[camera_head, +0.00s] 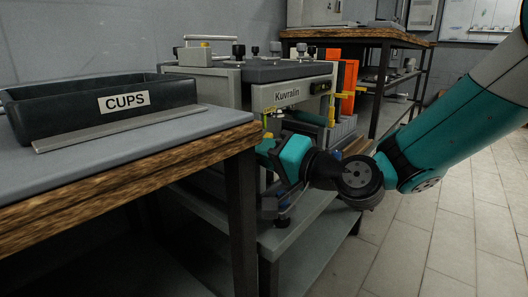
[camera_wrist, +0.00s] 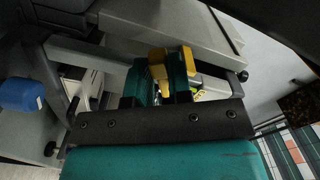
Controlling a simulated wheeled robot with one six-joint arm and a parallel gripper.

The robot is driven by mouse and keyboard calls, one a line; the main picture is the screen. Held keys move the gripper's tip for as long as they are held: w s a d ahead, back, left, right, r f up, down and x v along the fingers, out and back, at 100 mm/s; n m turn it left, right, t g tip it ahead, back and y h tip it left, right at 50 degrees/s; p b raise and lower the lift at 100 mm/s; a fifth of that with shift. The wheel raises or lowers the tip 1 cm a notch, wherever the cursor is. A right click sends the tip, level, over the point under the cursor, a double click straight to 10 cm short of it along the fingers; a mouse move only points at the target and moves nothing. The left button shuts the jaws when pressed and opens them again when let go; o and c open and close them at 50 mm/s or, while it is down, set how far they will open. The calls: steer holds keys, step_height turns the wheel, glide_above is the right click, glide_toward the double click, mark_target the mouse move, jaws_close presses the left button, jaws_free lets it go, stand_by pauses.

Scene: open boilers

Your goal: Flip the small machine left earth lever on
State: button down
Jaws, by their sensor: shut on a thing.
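The small machine (camera_head: 292,95) is a grey box marked "Kuvralin" and stands on a low grey bench. In the wrist view, its grey body (camera_wrist: 165,22) fills the top. A yellow lever (camera_head: 268,116) shows low on its front left side. In the wrist view, the yellow lever (camera_wrist: 158,66) sits between the teal fingers of my gripper (camera_wrist: 163,78). My gripper is shut on it. In the head view, my gripper (camera_head: 267,141) reaches the machine's front from the right, and its wrist hides part of the machine's lower front.
A wooden-edged table (camera_head: 190,145) with a black "CUPS" tray (camera_head: 60,112) stands close at the left. Orange parts (camera_head: 348,80) and yellow parts stand right of the machine. Another wooden table (camera_head: 355,34) is behind. The tiled floor (camera_head: 460,215) at the right is clear.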

steer(key=c, duration=1.2)
jaws_free()
steer(key=shift+w+d, duration=0.1)
steer(key=shift+d, duration=0.1)
steer(key=shift+o, duration=0.8)
steer(key=shift+a, duration=0.15)
steer(key=b+v, duration=0.9)
steer(key=v, duration=0.8)
steer(key=shift+s, duration=0.25)
